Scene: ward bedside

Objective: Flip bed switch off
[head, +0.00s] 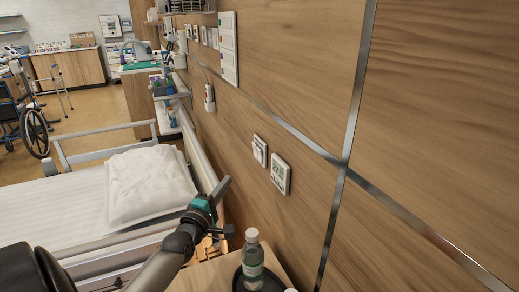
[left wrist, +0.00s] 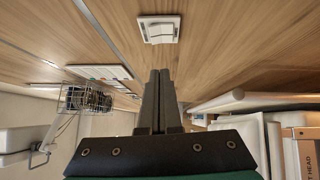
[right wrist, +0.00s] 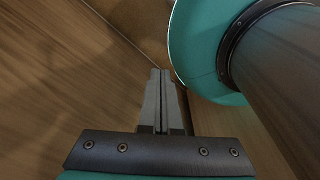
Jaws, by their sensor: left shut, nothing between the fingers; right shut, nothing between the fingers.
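A white switch plate (head: 260,150) is on the wood-panelled wall, beside a second white plate with dark markings (head: 281,174). A white rocker switch (left wrist: 159,29) shows in the left wrist view, beyond the fingertips and apart from them. My left gripper (head: 225,186) is shut and empty, near the wall above the bed's head end, lower left of the plates. It also shows in the left wrist view (left wrist: 160,73). My right gripper (right wrist: 160,74) is shut and empty, facing the wood panel in the right wrist view. It is not in the head view. Which way the rocker is tipped is too small to tell.
The bed with a white pillow (head: 148,185) is at left. A bottle (head: 252,262) stands on a dark round tray on the wooden bedside top (head: 207,277) below the plates. A wall holder (head: 209,98) and a board (head: 228,50) are farther along.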

